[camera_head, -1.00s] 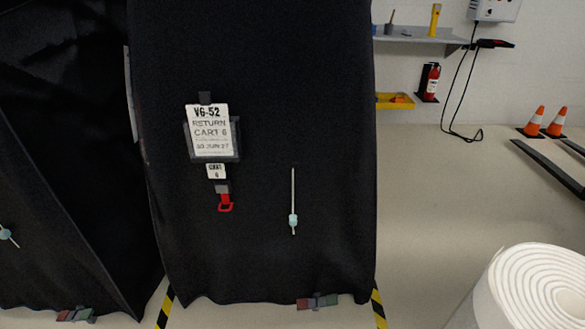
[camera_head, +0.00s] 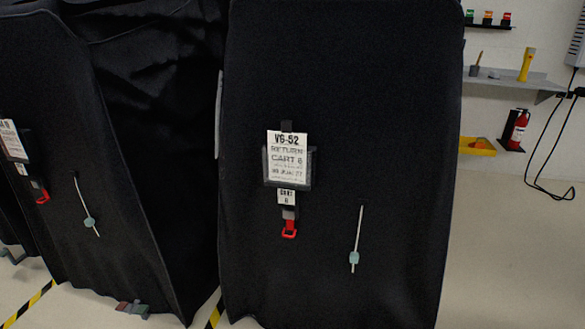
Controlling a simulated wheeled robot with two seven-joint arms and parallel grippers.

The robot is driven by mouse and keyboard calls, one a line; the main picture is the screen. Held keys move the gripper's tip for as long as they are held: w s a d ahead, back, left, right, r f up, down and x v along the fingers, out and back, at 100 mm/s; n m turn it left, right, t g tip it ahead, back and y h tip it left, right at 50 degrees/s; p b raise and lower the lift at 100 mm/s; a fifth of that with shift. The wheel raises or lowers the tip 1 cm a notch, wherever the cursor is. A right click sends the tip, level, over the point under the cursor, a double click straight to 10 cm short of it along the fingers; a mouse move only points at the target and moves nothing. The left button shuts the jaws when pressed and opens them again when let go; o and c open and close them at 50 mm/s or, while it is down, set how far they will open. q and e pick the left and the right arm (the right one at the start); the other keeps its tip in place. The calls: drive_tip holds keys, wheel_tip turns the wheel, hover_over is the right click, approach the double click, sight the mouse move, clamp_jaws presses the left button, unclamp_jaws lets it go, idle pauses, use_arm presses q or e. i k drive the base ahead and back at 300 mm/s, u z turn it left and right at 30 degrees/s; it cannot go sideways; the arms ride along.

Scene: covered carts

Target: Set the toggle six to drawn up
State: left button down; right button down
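The covered cart 6 (camera_head: 340,110) stands in the middle under a black cloth, with a white "VG-52 return cart 6" label (camera_head: 287,157) on its front. Below it are a small "cart 6" tag (camera_head: 286,197) and a red hook-like pull (camera_head: 289,229). To the right of these, a thin pale cord (camera_head: 360,225) hangs on the cloth. A light blue-green toggle (camera_head: 354,258) sits low on this cord, close to its bottom end. Neither of my grippers is in view.
Another covered cart (camera_head: 75,130) stands at the left with its own cord and toggle (camera_head: 89,223). Black-and-yellow floor tape (camera_head: 214,315) shows between the carts. At the right are a wall shelf (camera_head: 520,82), a yellow tray (camera_head: 477,146), a fire extinguisher (camera_head: 518,130) and open floor.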

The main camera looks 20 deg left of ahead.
sight(353, 258)
drive_tip(key=k, duration=0.55)
drive_tip(key=u, duration=1)
drive_tip(key=i, duration=1.3)
drive_tip(key=z, duration=0.5)
